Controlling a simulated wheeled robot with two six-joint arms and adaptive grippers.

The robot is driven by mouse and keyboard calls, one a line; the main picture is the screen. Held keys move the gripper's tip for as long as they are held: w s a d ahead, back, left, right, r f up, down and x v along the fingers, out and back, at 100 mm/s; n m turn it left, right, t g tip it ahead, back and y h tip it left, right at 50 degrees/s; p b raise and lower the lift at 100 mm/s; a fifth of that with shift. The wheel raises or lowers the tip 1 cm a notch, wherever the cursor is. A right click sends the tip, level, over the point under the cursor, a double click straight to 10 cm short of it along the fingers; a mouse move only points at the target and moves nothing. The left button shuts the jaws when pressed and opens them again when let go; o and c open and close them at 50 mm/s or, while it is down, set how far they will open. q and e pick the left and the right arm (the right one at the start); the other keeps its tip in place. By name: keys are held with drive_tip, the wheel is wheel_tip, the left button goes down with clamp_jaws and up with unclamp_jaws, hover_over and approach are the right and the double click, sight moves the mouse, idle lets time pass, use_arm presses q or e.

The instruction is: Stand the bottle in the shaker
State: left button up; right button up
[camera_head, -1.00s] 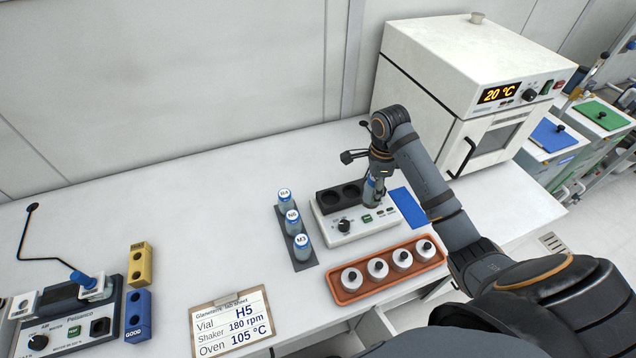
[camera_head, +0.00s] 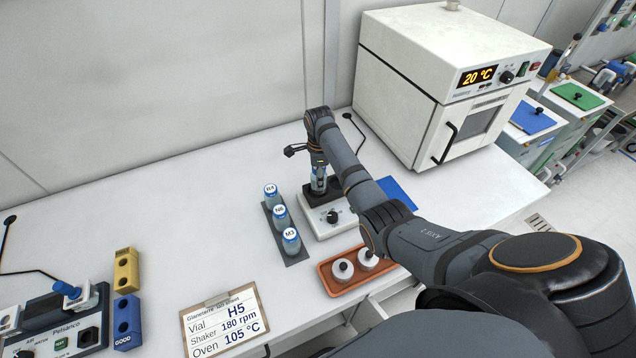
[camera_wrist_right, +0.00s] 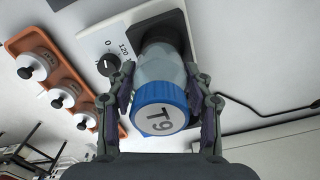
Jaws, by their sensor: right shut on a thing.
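The bottle (camera_wrist_right: 155,105) has a clear body and a blue cap with a white label that seems to read T9. My right gripper (camera_wrist_right: 160,82) is shut on it, with a finger on each side below the cap. The shaker (camera_head: 330,229) is a white box with a black knob and a black holder block (camera_head: 311,198) on top. The bottle (camera_head: 320,172) is upright over the block. In the right wrist view its base overlaps the black holder (camera_wrist_right: 167,24); whether it is seated in a well is hidden. My left gripper is out of view.
Left of the shaker stands a rack with several blue-capped vials (camera_head: 280,214). In front is an orange tray (camera_head: 329,283) with white lidded pots. A blue mat (camera_head: 398,192) lies to the right, and an oven (camera_head: 420,95) stands behind. A clipboard sheet (camera_head: 224,318) lies front left.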

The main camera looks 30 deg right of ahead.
drive_tip(key=shift+w+a+f, duration=0.25)
drive_tip(key=shift+w+f, duration=0.05)
drive_tip(key=shift+f, duration=0.05)
wheel_tip(320, 180, down, 3)
drive_tip(key=shift+r, duration=0.2)
drive_tip(key=shift+f, duration=0.15)
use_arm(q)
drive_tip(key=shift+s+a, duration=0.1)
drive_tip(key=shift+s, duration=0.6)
use_arm(e)
drive_tip(key=o, duration=1.4)
drive_tip(key=shift+s+f, duration=0.1)
drive_tip(key=shift+f, duration=0.05)
wheel_tip(320, 180, up, 12)
drive_tip(key=shift+r+b, duration=0.15)
drive_tip(key=shift+b, duration=0.55)
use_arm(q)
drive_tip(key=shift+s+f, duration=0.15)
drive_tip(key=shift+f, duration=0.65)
